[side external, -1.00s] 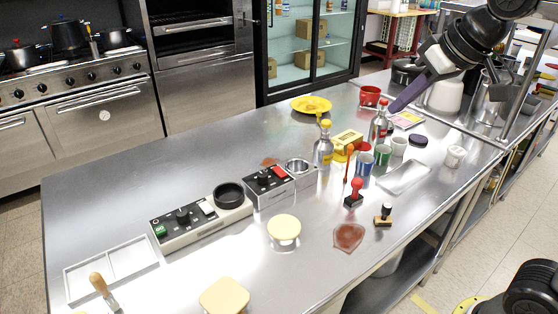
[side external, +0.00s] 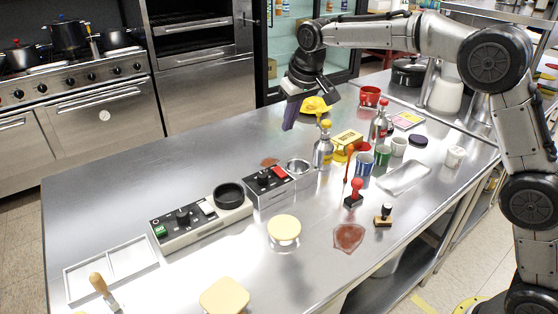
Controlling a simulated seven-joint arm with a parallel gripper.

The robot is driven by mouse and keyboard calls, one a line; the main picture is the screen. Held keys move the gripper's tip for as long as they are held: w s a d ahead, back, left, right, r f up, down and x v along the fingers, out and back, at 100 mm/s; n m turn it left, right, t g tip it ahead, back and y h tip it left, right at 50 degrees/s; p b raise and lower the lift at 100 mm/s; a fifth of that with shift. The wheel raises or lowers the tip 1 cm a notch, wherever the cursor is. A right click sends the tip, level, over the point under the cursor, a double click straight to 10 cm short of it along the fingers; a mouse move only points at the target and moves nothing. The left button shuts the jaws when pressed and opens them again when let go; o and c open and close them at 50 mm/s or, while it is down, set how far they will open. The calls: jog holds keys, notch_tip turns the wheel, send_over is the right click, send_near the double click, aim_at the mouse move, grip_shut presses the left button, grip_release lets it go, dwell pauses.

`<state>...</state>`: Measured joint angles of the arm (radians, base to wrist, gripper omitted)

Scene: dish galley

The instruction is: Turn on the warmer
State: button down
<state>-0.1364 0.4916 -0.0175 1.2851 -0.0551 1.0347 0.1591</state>
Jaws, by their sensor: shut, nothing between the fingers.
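Two control units stand on the steel counter (side external: 130,200). The longer cream unit (side external: 200,219) has a dark panel with a green switch (side external: 160,231), a black knob (side external: 183,216), a pale switch (side external: 207,207) and a black ring (side external: 229,194). The shorter grey unit (side external: 268,187) has a black knob (side external: 263,179), a red switch (side external: 280,172) and a metal ring (side external: 298,166). I cannot tell which one is the warmer. My gripper (side external: 288,127) has purple fingers, shut and empty, pointing down above the counter behind the shorter unit, apart from both units.
Two bottles (side external: 323,152) (side external: 378,127), a yellow box (side external: 347,139) and several cups (side external: 365,163) stand right of the units. The counter left of my gripper is clear.

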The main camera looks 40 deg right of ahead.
aim_at(280, 171)
jog(key=shift+a+f, duration=0.1)
jog(key=shift+f, duration=0.1)
jog(key=x, duration=1.3)
jog(key=shift+s+f, duration=0.25)
jog(key=shift+f, duration=0.25)
jog(key=shift+w+f, duration=0.2)
jog(key=shift+f, duration=0.1)
jog(key=shift+s, duration=0.2)
jog(key=shift+s, duration=0.7)
jog(key=w+v, duration=0.1)
jog(key=v, duration=1.3)
jog(key=shift+r, duration=0.25)
